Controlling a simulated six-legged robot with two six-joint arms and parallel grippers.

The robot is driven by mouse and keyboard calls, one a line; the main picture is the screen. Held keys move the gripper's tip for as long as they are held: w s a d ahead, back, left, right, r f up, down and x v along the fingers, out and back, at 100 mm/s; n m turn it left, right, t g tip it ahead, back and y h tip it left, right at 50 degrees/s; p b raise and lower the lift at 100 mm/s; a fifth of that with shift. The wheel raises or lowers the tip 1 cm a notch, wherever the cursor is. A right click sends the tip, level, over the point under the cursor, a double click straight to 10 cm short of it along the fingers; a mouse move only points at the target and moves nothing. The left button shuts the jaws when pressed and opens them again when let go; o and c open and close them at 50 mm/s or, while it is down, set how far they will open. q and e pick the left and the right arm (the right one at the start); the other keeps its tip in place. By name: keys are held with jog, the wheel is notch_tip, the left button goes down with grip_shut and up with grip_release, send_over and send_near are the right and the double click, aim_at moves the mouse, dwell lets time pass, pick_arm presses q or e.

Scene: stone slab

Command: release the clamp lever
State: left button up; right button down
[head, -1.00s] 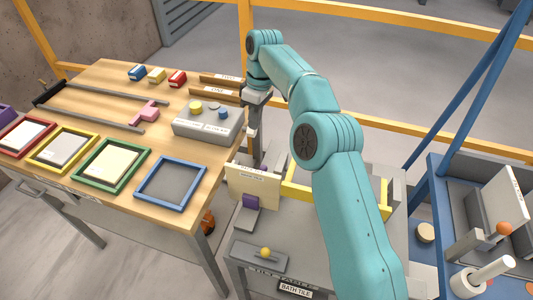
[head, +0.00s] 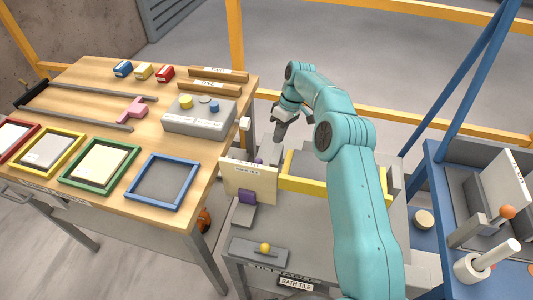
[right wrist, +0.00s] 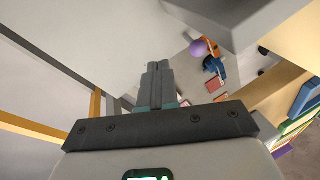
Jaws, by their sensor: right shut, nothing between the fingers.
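A small purple knob (head: 258,161) shows just behind the tile's top edge. A purple ball (right wrist: 198,47), probably the same knob, shows in the right wrist view. Which part is the clamp lever is not certain. My right gripper (head: 279,137) is beyond the tile, to the right of the knob and apart from it. Its fingers (right wrist: 157,72) are shut and empty. My left gripper is not in view.
A yellow-edged tray (head: 284,184) lies right of the tile, under my right arm. A yellow-knobbed slider (head: 265,248) is at the bench front. The wooden table (head: 95,95) with coloured frames and a grey button box (head: 200,118) stands left. An orange-knobbed lever (head: 507,212) is far right.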

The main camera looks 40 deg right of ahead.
jog(key=x, duration=0.3)
jog(key=shift+a+f, duration=0.3)
jog(key=shift+a, duration=0.05)
jog(key=a, duration=0.3)
jog(key=shift+s+a+f+p, duration=0.1)
jog(key=shift+s+a+p, duration=0.1)
jog(key=shift+p, duration=0.15)
jog(key=shift+w+a+f, duration=0.1)
jog(key=shift+w+f, duration=0.05)
jog(key=shift+f, duration=0.05)
jog(key=shift+r, duration=0.1)
